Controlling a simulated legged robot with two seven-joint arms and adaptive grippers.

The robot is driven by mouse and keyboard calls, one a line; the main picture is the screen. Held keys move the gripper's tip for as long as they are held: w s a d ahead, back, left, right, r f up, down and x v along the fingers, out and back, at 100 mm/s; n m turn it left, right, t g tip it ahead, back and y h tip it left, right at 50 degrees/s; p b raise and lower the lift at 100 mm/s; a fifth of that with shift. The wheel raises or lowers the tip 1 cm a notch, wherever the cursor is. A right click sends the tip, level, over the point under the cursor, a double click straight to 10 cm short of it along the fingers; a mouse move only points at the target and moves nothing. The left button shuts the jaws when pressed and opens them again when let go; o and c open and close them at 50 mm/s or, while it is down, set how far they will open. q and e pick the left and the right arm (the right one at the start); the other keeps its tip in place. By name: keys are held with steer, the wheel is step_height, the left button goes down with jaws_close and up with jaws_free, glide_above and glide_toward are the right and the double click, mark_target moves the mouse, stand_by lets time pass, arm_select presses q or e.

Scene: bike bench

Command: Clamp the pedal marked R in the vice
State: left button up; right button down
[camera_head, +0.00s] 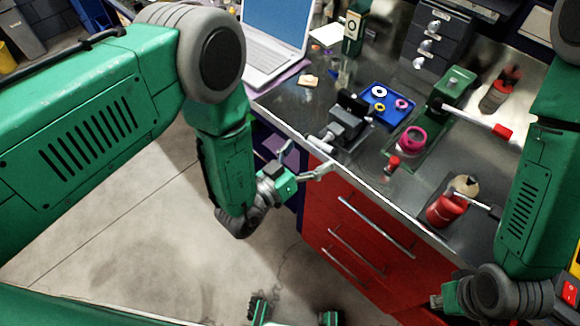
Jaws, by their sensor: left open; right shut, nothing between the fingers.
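A dark grey vice-like tool (347,124) stands at the bench's front edge, with a metal handle toward me. I cannot make out a pedal marked R; no lettering is readable at this size. My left gripper (307,160) is open and empty, in front of the bench edge, left of and nearer than the vice. My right gripper (437,300) is shut and empty at the lower right, in front of the red drawers. It is far from the vice and partly hidden by its own wrist.
A blue tray (387,117) with coloured rings lies behind the vice. A green tool (452,88) with a red-tipped bar, a pink ring (411,140), a red can (447,208) and a laptop (275,40) crowd the bench.

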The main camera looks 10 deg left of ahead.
arm_select(q)
steer(key=v, duration=0.9)
steer(key=shift+f, duration=0.1)
stand_by(0.4)
